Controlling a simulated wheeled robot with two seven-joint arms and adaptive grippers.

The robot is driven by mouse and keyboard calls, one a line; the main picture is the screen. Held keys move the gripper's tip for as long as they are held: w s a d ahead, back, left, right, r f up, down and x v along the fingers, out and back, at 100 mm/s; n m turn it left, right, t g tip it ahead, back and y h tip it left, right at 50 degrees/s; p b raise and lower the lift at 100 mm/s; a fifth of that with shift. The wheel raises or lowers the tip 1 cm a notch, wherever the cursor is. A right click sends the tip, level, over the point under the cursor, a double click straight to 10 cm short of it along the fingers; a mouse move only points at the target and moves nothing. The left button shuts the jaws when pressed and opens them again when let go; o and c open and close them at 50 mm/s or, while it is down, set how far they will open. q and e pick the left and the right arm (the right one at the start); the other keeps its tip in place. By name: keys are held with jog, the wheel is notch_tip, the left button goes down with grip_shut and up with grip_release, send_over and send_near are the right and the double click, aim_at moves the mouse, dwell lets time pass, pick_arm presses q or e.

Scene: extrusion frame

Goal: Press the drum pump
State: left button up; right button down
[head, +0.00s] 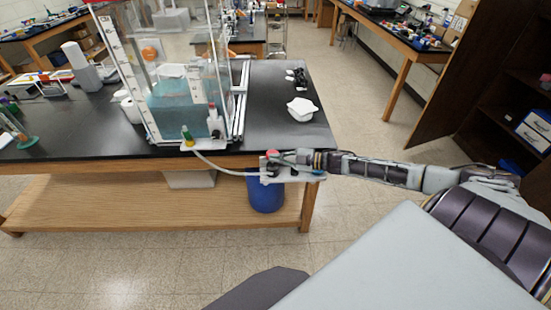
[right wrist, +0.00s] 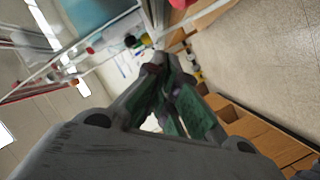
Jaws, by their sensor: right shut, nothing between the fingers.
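A small red part (head: 271,153) shows above the drum, beside my fingertips. My right gripper (head: 277,158) reaches in from the right and is above the drum, shut and empty. The gripper and arm partly cover the pump's top, so I cannot tell whether they touch it. In the right wrist view my shut fingers (right wrist: 158,78) fill the middle, and the pump is not clear. My left gripper is not in view.
A clear tank (head: 180,100) of bluish liquid stands in an extrusion frame on the bench (head: 270,128). A pale hose (head: 215,166) runs from the tank's base towards the drum. A white piece (head: 302,109) lies on the bench. The floor at right is open.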

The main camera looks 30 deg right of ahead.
jog(key=shift+w+d+f, duration=0.3)
jog(key=shift+w+f, duration=0.45)
jog(key=shift+w+d+f, duration=0.3)
jog(key=shift+w+f, duration=0.4)
jog(key=shift+f, duration=0.05)
